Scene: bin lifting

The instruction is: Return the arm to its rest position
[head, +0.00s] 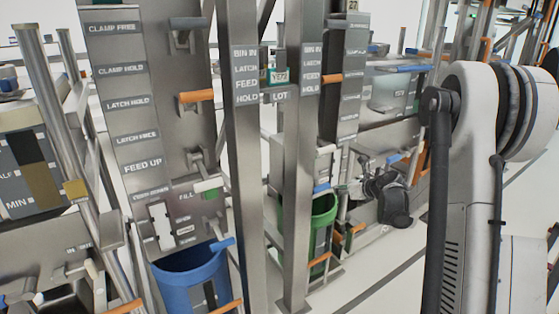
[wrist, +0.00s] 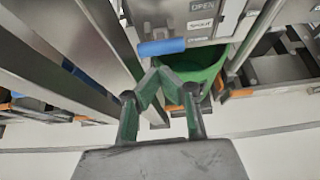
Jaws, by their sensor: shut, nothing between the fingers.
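My white arm (head: 472,140) comes in from the right side of the head view. Its dark gripper (head: 352,187) is near the middle right, in front of the metal frame and close to the green bin (head: 322,222). In the wrist view the two fingers of my gripper (wrist: 157,66) come together at their tips, with nothing between them. The green bin (wrist: 190,80) shows just beyond the fingers, under a labelled panel with a blue handle (wrist: 161,47). I cannot tell from the pictures whether a fingertip touches the bin.
Upright steel posts (head: 243,150) stand left of my gripper. A blue bin (head: 190,278) sits at the lower left under a labelled panel (head: 140,110). Orange handles (head: 196,97) stick out of the frames. Pale floor (head: 385,265) lies open below my gripper.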

